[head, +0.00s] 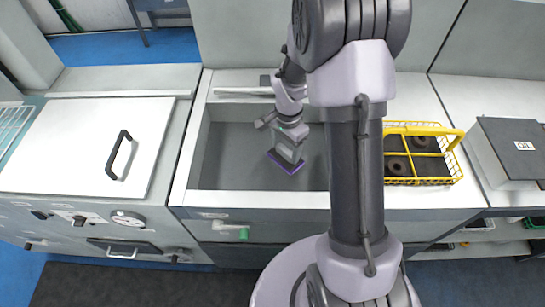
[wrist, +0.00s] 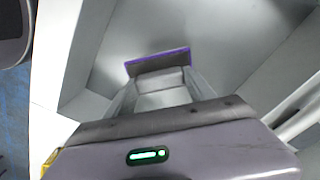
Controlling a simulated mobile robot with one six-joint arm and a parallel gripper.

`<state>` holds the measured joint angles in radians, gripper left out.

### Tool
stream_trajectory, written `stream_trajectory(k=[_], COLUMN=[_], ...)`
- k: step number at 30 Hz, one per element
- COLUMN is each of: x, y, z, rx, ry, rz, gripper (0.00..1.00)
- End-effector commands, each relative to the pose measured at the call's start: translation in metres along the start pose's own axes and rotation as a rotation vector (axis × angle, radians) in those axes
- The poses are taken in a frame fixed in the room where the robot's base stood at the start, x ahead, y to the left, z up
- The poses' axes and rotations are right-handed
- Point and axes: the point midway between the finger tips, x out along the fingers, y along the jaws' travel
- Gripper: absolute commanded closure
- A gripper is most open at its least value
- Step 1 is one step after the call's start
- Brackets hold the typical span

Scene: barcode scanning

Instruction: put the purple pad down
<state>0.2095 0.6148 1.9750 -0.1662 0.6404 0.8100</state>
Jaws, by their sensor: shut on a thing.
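The purple pad (head: 286,163) is a flat dark piece with a purple edge. It is at the tip of my gripper (head: 289,150), low inside the grey sink basin (head: 230,155). In the wrist view the pad (wrist: 158,61) lies across the ends of the fingers of my gripper (wrist: 160,80), which is shut on it. The pad looks slightly tilted in the head view. I cannot tell whether it touches the basin floor.
A white lid with a black handle (head: 90,150) covers the unit on the left. A yellow wire basket (head: 440,170) with dark round items stands right of the basin, beside a box marked OIL (head: 515,150). The left part of the basin floor is bare.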

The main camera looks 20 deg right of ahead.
Motion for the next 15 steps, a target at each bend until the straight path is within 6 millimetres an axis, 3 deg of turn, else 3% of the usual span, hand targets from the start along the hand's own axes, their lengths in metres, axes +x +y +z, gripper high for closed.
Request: stream_trajectory(k=[1, 10, 15], x=[0.015, 0.063, 0.063], y=[0.0, 0.0, -0.001], z=[0.0, 0.0, 0.0], rx=[0.0, 0.0, 0.0], ry=[-0.001, -0.001, 0.001], rz=[0.002, 0.001, -0.001], gripper=[0.81, 0.81, 0.81])
